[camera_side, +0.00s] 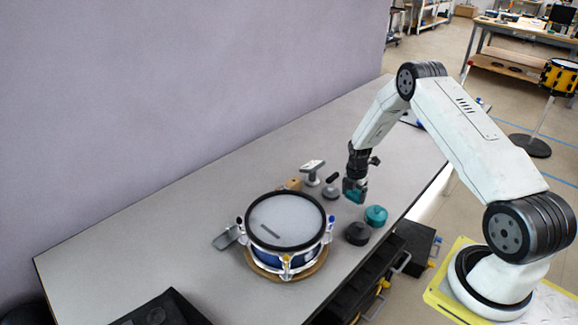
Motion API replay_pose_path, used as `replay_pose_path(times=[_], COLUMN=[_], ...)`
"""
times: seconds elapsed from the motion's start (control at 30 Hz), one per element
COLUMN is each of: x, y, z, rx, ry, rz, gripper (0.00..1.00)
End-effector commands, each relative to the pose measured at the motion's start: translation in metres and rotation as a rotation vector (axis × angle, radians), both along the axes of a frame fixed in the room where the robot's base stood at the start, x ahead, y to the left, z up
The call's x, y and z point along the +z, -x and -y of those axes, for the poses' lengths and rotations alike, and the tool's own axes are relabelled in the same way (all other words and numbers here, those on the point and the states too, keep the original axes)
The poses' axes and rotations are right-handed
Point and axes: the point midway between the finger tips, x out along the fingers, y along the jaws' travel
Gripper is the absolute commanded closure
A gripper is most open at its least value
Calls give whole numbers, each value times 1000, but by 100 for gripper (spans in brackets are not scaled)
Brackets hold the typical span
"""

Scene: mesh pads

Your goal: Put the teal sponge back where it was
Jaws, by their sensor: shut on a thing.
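My gripper (355,187) points down over the right part of the bench, behind and to the right of the drum. It is shut on a teal block, which I take to be the teal sponge (356,196). The fingers hide part of the sponge. I cannot tell from this one view whether the sponge touches the bench or hangs just above it. The drum (285,218), with a pale mesh head and a black rim, sits on a round wooden board (299,273).
A round teal thing (376,215) and a round black thing (357,234) stand close in front of my gripper. A grey-topped stand (312,167), a dark-topped piece (331,187) and a tan block (292,184) are behind the drum.

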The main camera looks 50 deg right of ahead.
Motion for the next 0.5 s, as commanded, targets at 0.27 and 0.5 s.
replay_pose_path(times=[0.27, 0.5], x=[-26, -32], y=[-2, -2], z=[1, 1], rx=[0, 0], ry=[0, 1], rz=[0, 1], gripper=[68, 68])
